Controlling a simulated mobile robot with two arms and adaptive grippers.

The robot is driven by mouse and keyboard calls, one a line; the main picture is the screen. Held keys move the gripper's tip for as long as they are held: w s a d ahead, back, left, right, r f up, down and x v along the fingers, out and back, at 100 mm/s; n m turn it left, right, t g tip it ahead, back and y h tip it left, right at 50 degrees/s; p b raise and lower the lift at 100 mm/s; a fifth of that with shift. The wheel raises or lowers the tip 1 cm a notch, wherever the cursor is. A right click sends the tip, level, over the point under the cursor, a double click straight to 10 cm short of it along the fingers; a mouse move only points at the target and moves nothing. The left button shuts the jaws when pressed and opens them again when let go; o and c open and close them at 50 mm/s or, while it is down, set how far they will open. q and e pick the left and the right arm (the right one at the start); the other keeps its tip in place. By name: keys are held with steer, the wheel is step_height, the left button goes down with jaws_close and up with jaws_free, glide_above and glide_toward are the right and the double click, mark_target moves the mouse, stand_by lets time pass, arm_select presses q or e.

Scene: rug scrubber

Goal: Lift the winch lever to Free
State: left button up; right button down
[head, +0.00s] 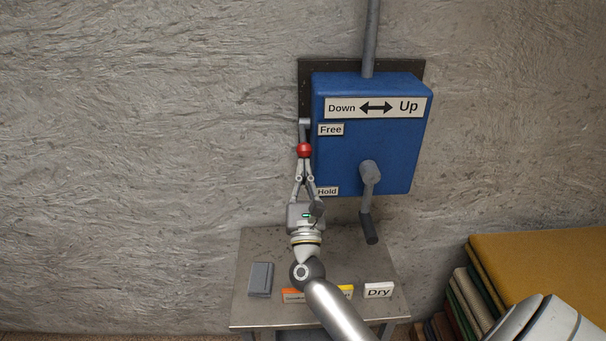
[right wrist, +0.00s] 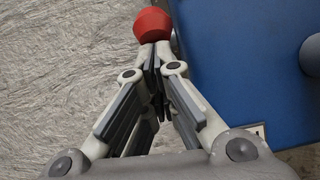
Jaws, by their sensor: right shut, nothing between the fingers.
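A blue winch box (head: 350,150) is mounted on the wall, with a "Free" label (head: 331,129) above a "Hold" label (head: 327,191) on its left side. The winch lever (head: 305,128) is a grey bar with a red knob (head: 304,151) on its left side. The knob is a little below the height of "Free". My right gripper (head: 304,164) is shut and empty, directly below the knob. In the right wrist view its fingertips (right wrist: 155,48) are together at the underside of the red knob (right wrist: 153,24) and appear to touch it. My left gripper is not in view.
A grey crank handle (head: 369,190) hangs from the front of the box. Below, a metal table (head: 260,310) holds a grey block (head: 261,279) and a "Dry" label (head: 379,290). Rolled or folded rugs (head: 540,260) are stacked at the right. The wall left of the lever is clear.

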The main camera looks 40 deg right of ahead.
mark_target(304, 151)
steer(key=r, duration=0.2)
steer(key=r+p, duration=0.1)
steer(key=r, duration=0.1)
steer(key=s+r, duration=0.1)
steer(key=r, duration=0.1)
steer(key=shift+a+r+p, duration=0.3)
steer(key=shift+a+p, duration=0.05)
steer(key=shift+p, duration=0.05)
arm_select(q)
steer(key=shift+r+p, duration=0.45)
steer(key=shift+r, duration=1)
arm_select(e)
steer(key=shift+w+d+r, duration=0.1)
steer(key=shift+w+r, duration=0.05)
steer(key=shift+r, duration=1.1)
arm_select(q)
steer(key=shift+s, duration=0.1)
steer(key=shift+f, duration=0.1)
arm_select(e)
steer(key=shift+f, duration=0.1)
